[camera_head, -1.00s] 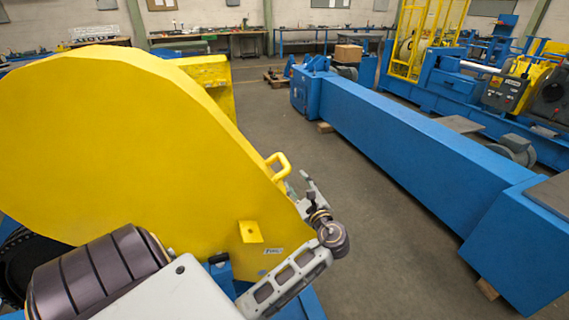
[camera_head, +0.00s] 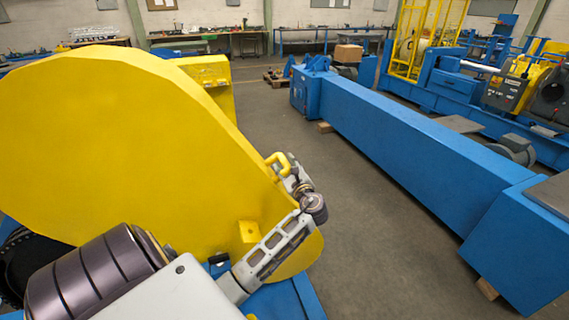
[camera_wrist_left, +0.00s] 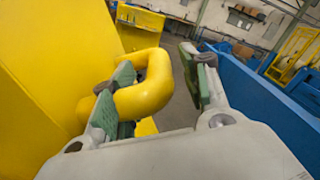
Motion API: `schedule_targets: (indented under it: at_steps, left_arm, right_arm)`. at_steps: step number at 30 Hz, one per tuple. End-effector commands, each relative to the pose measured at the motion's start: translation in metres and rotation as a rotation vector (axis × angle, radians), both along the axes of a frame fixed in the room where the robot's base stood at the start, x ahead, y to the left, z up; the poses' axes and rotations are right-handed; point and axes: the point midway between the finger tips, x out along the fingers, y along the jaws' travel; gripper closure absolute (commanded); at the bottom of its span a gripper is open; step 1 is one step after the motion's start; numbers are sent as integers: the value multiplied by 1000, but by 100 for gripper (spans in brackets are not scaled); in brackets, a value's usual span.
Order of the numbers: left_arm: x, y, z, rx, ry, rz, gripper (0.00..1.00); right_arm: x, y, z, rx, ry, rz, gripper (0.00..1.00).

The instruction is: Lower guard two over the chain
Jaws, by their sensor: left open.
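A large yellow guard (camera_head: 120,150) with a rounded outline fills the left of the head view. A yellow loop handle (camera_head: 280,163) sticks out from its right edge. The handle also shows large in the left wrist view (camera_wrist_left: 150,92). My left gripper (camera_head: 287,176) is at the handle with its fingers open. In the wrist view the left finger is inside the loop and the right finger is outside it, apart from the bar. A dark, chain-like part (camera_head: 18,262) shows at the lower left, mostly hidden. I cannot read which guard this is. My right gripper is not in view.
A yellow block (camera_head: 205,75) stands behind the guard. A blue base (camera_head: 290,300) lies below it. A long blue beam (camera_head: 400,140) runs along the right, with open grey floor (camera_head: 350,220) between. Blue and yellow machinery (camera_head: 450,85) stands at the back right.

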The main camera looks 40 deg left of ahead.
Motion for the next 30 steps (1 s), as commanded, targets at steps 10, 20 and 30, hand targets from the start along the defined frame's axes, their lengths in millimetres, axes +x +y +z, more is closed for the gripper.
schedule_targets:
  at_steps: [10, 20, 30]
  left_arm:
    - [12, 22, 0, 0, 0, 0, 54]
    - [12, 23, 0, -1, 0, -1, 57]
    - [12, 23, 0, -1, 0, -1, 100]
  right_arm:
    - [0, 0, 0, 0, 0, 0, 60]
    - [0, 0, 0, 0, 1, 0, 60]
    - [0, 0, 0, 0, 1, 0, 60]
